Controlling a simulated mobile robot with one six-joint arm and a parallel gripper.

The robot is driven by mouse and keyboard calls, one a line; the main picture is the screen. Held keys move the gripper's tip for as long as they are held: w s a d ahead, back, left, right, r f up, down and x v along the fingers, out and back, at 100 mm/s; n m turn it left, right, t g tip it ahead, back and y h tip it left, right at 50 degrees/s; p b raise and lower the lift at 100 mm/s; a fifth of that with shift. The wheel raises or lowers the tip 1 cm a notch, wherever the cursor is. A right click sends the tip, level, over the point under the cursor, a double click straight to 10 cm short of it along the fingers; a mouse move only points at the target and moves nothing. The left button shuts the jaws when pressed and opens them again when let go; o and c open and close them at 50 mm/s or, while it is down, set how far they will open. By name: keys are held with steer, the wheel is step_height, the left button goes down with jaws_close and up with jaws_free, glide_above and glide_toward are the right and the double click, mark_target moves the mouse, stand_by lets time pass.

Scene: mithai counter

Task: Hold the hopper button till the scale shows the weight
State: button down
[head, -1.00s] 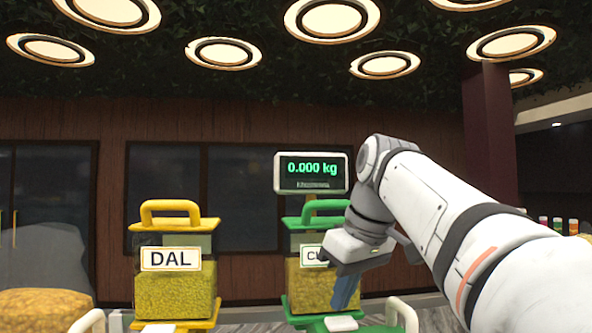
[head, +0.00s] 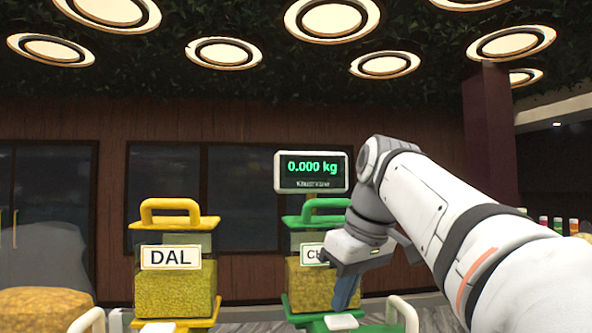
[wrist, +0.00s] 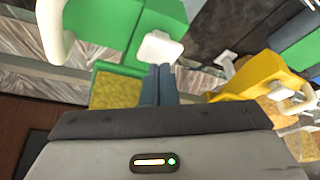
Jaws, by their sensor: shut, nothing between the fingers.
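The green hopper (head: 305,284) stands right of centre in the head view, holding yellow grain. Its label is partly hidden by my gripper and reads "CH" at its start. Its white button (head: 341,322) sits on the green base, and also shows in the wrist view (wrist: 160,46). My gripper (head: 344,306) is shut and empty, its blue fingers pointing down just above the button. In the wrist view the fingertips (wrist: 161,68) meet the button's edge; I cannot tell whether they touch it.
A yellow hopper (head: 174,295) labelled DAL stands to the left, with its own white button (head: 158,327). Pale curved rails (head: 405,313) stand near the front. A heap of yellow grain (head: 45,304) lies at far left.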

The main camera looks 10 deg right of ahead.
steer(key=shift+f+b, duration=0.35)
steer(key=shift+f, duration=0.35)
steer(key=shift+f+b, duration=0.6)
steer(key=shift+f, duration=0.05)
steer(key=shift+r, duration=0.15)
steer(key=shift+r, duration=0.1)
stand_by(1.0)
steer(key=shift+r+p, duration=1.35)
steer(key=shift+p, duration=0.1)
steer(key=shift+f, duration=0.25)
stand_by(1.0)
